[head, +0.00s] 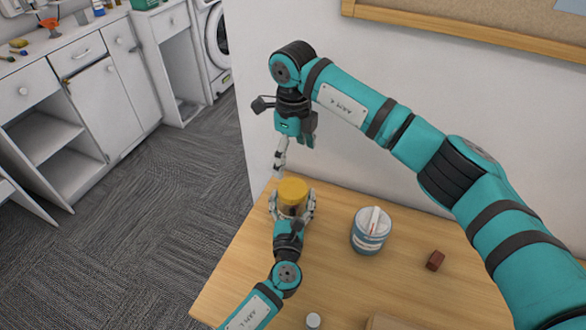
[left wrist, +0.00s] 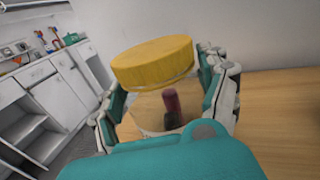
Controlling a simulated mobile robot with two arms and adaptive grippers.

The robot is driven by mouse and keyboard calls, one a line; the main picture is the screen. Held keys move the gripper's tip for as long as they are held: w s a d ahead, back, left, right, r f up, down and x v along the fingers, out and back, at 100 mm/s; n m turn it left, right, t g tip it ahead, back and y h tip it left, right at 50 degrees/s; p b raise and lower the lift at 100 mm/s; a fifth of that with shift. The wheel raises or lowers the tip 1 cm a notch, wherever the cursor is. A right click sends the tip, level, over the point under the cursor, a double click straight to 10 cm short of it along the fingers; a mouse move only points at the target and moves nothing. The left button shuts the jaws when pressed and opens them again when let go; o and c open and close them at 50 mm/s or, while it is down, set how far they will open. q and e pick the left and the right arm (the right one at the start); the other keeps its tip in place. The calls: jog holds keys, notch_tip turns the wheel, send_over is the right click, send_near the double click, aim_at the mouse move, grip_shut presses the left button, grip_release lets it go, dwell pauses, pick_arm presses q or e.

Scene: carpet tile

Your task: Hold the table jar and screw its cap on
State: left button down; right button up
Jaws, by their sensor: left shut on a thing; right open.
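The jar (head: 292,209) is clear with a yellow cap (head: 293,189) sitting on its mouth. It is at the far left edge of the wooden table. In the left wrist view the jar (left wrist: 148,107) holds a dark red and black item, and the cap (left wrist: 152,61) covers its top; I cannot tell how tightly it sits. My left gripper (head: 292,204) is shut around the jar's body, one finger on each side, also in the left wrist view (left wrist: 168,95). My right gripper (head: 294,156) is open and empty, above the cap and apart from it.
A blue-and-white tub (head: 370,231) stands right of the jar on the table (head: 334,260). A small red-brown block (head: 435,260) lies farther right. A small white-topped item (head: 313,320) is at the near edge. The wall is close behind the table.

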dwell(0.3)
pick_arm(q)
grip_release()
jog(key=shift+s, duration=0.1)
jog(key=s, duration=0.8)
jog(key=s+a, duration=0.1)
jog(key=s, duration=0.2)
jog(key=shift+s, duration=0.4)
